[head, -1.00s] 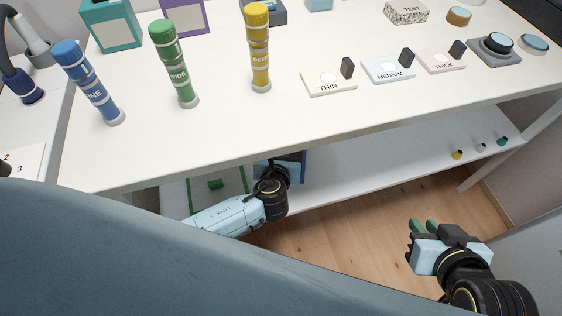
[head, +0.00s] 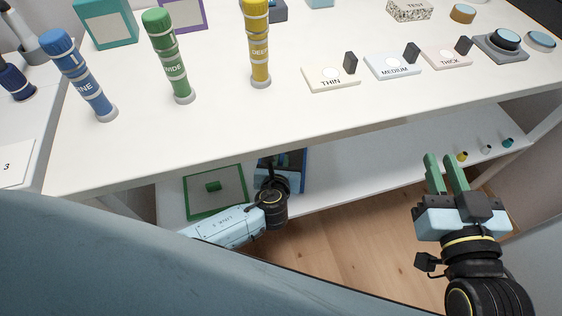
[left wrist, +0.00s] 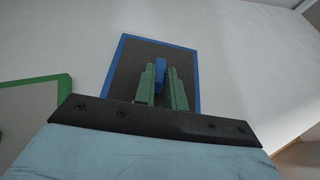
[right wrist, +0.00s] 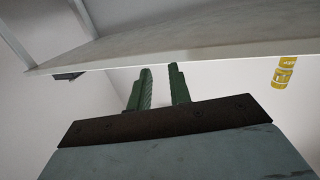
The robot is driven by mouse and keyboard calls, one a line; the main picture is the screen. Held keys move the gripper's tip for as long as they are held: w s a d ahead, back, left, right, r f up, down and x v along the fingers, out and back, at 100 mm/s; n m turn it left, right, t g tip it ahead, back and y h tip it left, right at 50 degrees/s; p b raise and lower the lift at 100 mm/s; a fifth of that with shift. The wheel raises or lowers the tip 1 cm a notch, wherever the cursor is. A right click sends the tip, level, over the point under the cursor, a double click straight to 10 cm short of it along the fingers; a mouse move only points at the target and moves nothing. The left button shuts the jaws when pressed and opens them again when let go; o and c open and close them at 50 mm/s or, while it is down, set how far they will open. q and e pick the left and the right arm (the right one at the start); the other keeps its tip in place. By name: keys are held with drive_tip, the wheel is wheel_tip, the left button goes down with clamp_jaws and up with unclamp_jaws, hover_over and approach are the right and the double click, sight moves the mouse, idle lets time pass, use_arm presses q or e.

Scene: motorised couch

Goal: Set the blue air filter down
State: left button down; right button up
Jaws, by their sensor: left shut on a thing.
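The blue air filter (left wrist: 128,62) is a dark panel with a blue rim and a blue handle tab. It also shows in the head view (head: 296,172), partly hidden by my left gripper, at the lower shelf under the table. My left gripper (left wrist: 163,85) is shut on the filter's blue tab. I cannot tell whether the filter touches the shelf. My right gripper (head: 446,172) is raised in front of the shelf at the right, its green fingers apart with nothing between them; they show in the right wrist view too (right wrist: 158,88).
A green-rimmed filter (head: 230,205) lies on the lower shelf (head: 365,170), left of the blue one. Blue, green and yellow tubes (head: 175,65) stand on the tabletop (head: 220,125) above. Small coloured pegs (head: 484,150) are at the shelf's right end. Wooden floor shows in front.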

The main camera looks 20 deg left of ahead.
use_arm(q)
drive_tip(key=shift+f, duration=0.1)
drive_tip(key=c, duration=1.5)
unclamp_jaws()
drive_tip(key=shift+o, duration=0.2)
use_arm(e)
drive_tip(key=shift+r, duration=0.15)
